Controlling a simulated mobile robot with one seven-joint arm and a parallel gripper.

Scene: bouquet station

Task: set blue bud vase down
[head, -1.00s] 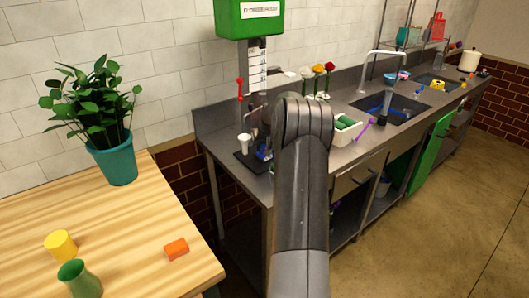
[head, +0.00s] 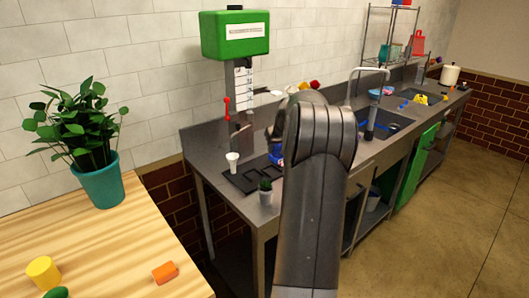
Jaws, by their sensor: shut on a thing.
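The blue bud vase (head: 276,156) shows only in part, as a small blue shape beside my arm, low over the dark mat (head: 240,182) on the steel counter. My gripper (head: 275,137) is mostly hidden behind my own arm; a dark part of it shows just above the blue shape, and it is shut on the vase. I cannot tell whether the vase's base touches the mat. The mat has marked square places.
A green dispenser (head: 235,35) hangs above. A wooden table (head: 105,255) with a teal-potted plant (head: 98,182) is at the left.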

